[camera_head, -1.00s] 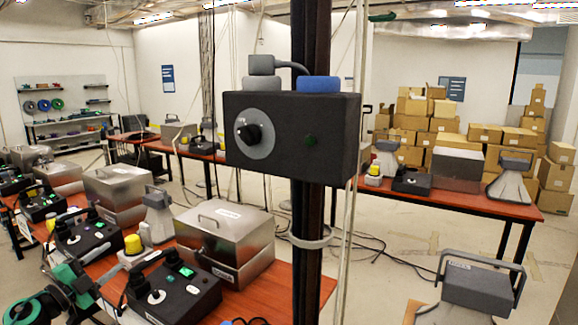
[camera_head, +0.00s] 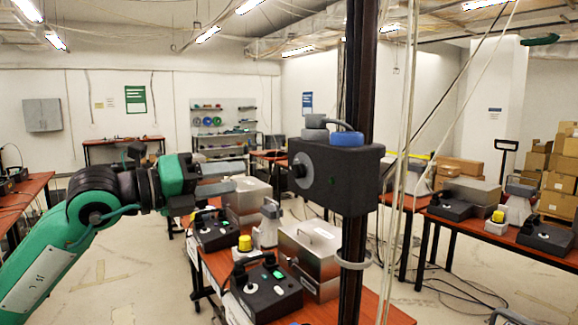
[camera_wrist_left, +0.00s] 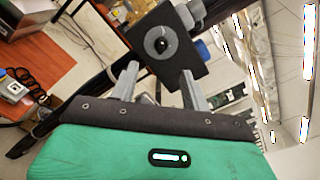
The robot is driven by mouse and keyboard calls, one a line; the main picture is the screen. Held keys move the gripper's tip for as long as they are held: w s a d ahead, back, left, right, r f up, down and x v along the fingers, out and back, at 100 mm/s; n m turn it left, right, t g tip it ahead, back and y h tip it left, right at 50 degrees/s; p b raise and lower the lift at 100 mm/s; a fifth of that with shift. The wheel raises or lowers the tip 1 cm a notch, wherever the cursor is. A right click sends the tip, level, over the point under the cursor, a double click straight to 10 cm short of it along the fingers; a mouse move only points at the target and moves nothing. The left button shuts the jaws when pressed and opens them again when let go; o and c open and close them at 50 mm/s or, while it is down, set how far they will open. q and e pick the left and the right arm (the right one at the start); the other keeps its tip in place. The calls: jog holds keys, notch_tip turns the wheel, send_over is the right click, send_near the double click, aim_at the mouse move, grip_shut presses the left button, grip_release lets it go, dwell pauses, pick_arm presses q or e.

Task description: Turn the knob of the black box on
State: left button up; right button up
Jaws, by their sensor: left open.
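The black box (camera_head: 343,180) is fixed to a dark upright post in the middle of the head view. Its round knob (camera_head: 301,171) sits on a grey disc on the face toward the left. A blue round part and a grey part sit on top of the box. My left gripper (camera_head: 232,178) points at the knob from the left, apart from it, with nothing between its fingers. In the left wrist view, the gripper (camera_wrist_left: 158,84) has its fingers spread, and the black box (camera_wrist_left: 178,72) with its knob (camera_wrist_left: 160,44) lies beyond them. My right gripper is not in view.
The dark post (camera_head: 357,265) runs top to bottom, with pale cables hanging beside it. Below, a red-brown table (camera_head: 322,312) holds black control boxes (camera_head: 266,290), metal cases (camera_head: 309,250) and yellow-topped devices. Another table stands at right, before stacked cartons (camera_head: 560,175).

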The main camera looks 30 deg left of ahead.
pick_arm(q)
jog(key=p, duration=0.5)
send_near(291, 170)
jog(key=x, duration=0.4)
jog(key=p+x, duration=0.1)
jog(key=x, duration=0.1)
jog(key=p+x, duration=0.2)
jog(key=shift+s+r, duration=0.1)
jog(key=shift+r, duration=0.1)
jog(key=shift+w+d, duration=0.25)
jog(key=shift+w+f, duration=0.2)
jog(key=shift+w, duration=0.05)
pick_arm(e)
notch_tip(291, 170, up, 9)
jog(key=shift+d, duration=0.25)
pick_arm(q)
jog(key=shift+c, duration=0.2)
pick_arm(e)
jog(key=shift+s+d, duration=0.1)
